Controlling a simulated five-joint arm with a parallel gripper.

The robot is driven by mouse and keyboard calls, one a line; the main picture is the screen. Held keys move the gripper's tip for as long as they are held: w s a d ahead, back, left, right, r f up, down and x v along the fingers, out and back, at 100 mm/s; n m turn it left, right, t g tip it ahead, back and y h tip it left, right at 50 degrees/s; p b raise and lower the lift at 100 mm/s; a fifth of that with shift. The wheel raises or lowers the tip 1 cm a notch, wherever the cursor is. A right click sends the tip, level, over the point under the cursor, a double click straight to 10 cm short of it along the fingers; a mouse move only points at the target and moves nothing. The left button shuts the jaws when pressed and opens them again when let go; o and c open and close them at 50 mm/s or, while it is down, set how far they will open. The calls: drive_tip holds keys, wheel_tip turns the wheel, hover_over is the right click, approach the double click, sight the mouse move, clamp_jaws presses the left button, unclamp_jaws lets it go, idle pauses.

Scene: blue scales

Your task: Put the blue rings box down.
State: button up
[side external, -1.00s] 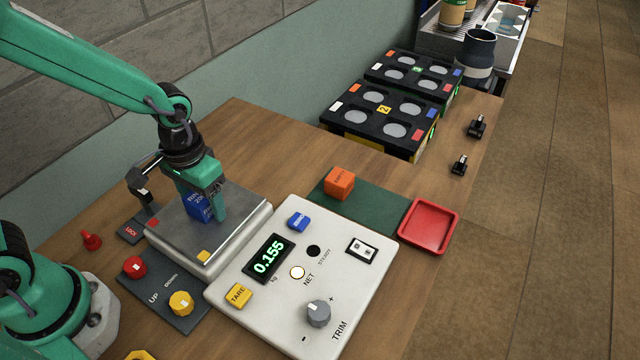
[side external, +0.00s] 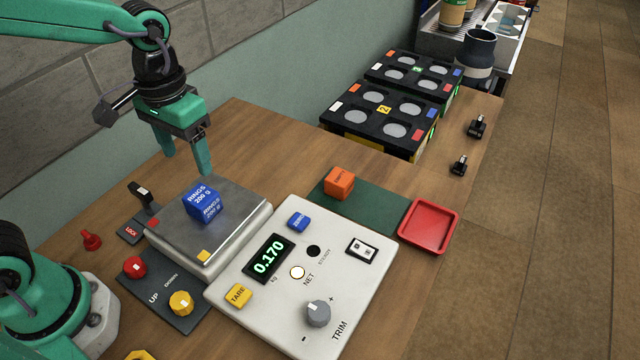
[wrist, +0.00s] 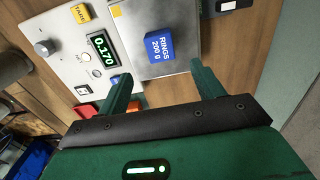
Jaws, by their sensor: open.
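The blue rings box (side external: 204,204), labelled "RINGS 200 g", rests on the grey metal weighing plate (side external: 238,222) of the scale. It also shows in the wrist view (wrist: 160,46), standing clear of both fingers. My gripper (side external: 186,168) is open and empty, above and behind the box, with a gap between its fingertips and the box. Its two green fingers also show in the wrist view (wrist: 164,82). The scale's display (side external: 269,257) reads 0.170.
The scale's white panel (side external: 352,288) carries a TRIM knob (side external: 318,313) and buttons. An orange box (side external: 339,183) sits on a green mat (side external: 378,212) beside a red tray (side external: 429,226). Black racks (side external: 372,134) stand at the back. A lock lever (side external: 141,198) is left of the plate.

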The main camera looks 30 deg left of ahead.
drive_tip(key=shift+r, duration=0.25)
idle(0.5)
drive_tip(key=s+a+r+t, duration=0.4)
drive_tip(key=s+a+t, duration=0.1)
drive_tip(key=a, duration=0.3)
drive_tip(key=shift+s+r+t, duration=0.25)
drive_tip(key=shift+s+t, duration=0.05)
drive_tip(key=shift+s, duration=0.5)
drive_tip(key=shift+o, duration=0.4)
drive_tip(key=shift+w, duration=0.1)
idle(3.6)
drive_tip(key=g, duration=0.5)
hover_over(201, 194)
drive_tip(key=f, duration=0.7)
drive_tip(key=shift+a+f, duration=0.25)
drive_tip(key=shift+a, duration=0.15)
drive_tip(key=shift+d+f+g, duration=0.3)
drive_tip(key=shift+d+f, duration=0.1)
drive_tip(key=shift+f, duration=0.1)
